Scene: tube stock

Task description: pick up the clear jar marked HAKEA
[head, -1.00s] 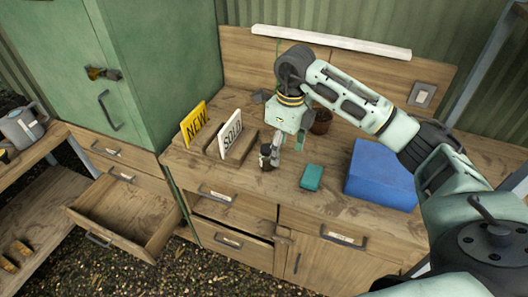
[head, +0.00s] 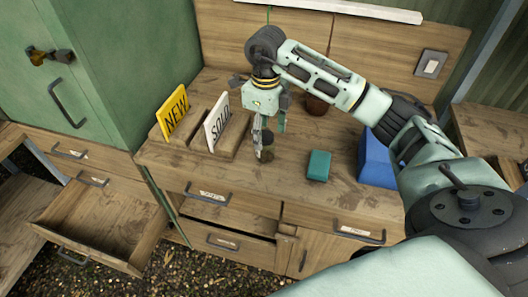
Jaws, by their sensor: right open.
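A small jar (head: 267,153) with dark contents stands on the wooden bench top, in front of the SOLD sign's holder. I cannot read any marking on it at this size, so I cannot tell if it is the HAKEA jar. My right gripper (head: 268,138) points down just above and around the jar, its fingers open. The fingers partly hide the jar, and I cannot tell whether they touch it. My left gripper is out of view.
On the bench top (head: 340,196), a yellow NEW sign (head: 173,112) and white SOLD sign (head: 217,122) stand left. A teal block (head: 319,165), a blue box (head: 376,160) and a brown pot (head: 317,105) are right. An open drawer (head: 95,222) juts out at lower left.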

